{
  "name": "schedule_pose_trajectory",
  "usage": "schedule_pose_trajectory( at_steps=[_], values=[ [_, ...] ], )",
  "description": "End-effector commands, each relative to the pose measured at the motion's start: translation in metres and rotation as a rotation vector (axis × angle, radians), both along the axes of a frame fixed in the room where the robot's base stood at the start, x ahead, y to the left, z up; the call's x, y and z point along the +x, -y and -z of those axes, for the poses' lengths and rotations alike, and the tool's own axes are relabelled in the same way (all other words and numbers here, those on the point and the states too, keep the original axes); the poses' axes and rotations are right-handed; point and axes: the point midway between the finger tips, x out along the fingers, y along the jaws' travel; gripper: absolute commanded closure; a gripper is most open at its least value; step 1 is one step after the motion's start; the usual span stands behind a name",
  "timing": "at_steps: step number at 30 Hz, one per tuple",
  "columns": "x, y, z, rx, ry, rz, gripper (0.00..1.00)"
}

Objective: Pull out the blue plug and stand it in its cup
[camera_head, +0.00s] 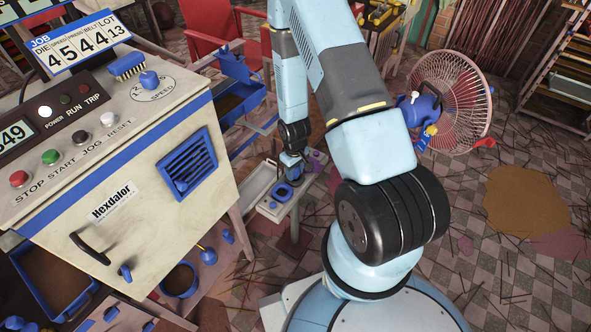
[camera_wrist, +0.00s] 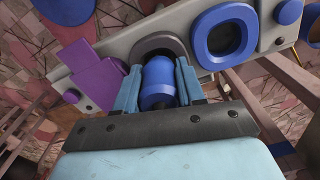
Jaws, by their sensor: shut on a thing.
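My gripper (camera_wrist: 158,85) is shut on the blue plug (camera_wrist: 157,78), a rounded blue cylinder between the two fingers. The plug's far end is in front of a dark grey arched opening (camera_wrist: 165,45) in a pale grey strip; I cannot tell whether it is still inside. A rounded blue ring with a dark hollow (camera_wrist: 225,37) sits on the strip just right of the plug; I cannot tell whether it is the cup. In the head view my gripper (camera_head: 291,166) points down at the strip's far end, and the blue ring (camera_head: 283,192) shows nearer; the plug is hidden there.
A purple block (camera_wrist: 98,77) stands close to the left finger. A small blue round knob (camera_wrist: 280,41) is right of the ring.

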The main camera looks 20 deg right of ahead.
Motion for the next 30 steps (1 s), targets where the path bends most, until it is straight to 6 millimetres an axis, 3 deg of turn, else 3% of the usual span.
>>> schedule_pose_trajectory(
  at_steps=[30],
  values=[
    [0.001,0.000,0.019,0.001,0.002,0.001,0.97]
  ],
)
